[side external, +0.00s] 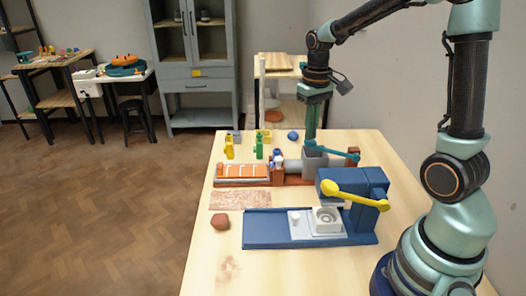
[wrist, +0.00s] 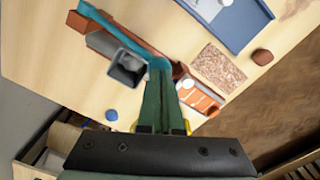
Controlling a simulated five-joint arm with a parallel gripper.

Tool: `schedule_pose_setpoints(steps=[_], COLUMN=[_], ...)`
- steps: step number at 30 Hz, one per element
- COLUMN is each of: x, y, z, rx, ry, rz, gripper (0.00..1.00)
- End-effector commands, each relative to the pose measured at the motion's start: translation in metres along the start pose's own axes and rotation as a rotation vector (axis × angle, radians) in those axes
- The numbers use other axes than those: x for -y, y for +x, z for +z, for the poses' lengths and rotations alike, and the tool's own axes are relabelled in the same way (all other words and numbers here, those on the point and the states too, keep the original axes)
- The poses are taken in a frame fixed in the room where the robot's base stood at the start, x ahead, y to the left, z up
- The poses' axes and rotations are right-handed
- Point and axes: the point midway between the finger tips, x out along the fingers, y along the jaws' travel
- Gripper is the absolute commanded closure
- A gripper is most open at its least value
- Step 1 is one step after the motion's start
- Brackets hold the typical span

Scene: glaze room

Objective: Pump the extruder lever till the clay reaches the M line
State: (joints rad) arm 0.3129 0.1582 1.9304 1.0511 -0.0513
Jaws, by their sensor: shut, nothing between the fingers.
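The extruder has a grey barrel (side external: 299,168) and a teal lever (side external: 334,152), which slopes down to the right in the side view. The lever (wrist: 122,34) also shows in the wrist view, beside the grey square-mouthed hopper (wrist: 128,67). An orange board with white marks (side external: 242,171) lies left of the barrel; the M line and the clay's end are too small to tell. My gripper (side external: 311,141) points down, shut and empty, with its tips at the lever's left end. In the wrist view my gripper (wrist: 160,66) hides part of that end; I cannot tell whether it touches.
A blue press (side external: 353,186) with a yellow handle (side external: 352,194) stands in front of the extruder. Yellow bottles (side external: 229,148), a green bottle (side external: 260,148) and a blue ball (side external: 293,135) stand behind. A brown lump (side external: 221,221) lies front left. The table's front is clear.

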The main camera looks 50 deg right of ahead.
Motion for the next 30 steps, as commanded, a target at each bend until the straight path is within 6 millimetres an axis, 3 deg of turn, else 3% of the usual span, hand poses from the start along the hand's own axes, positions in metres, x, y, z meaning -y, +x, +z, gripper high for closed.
schedule_pose_setpoints(steps=[21,30], x=[0.0,0.0], y=[0.04,0.047], z=[0.002,0.002], rx=[0.006,0.005], ry=[0.001,0.001], rz=[0.0,0.0], gripper=[1.0,1.0])
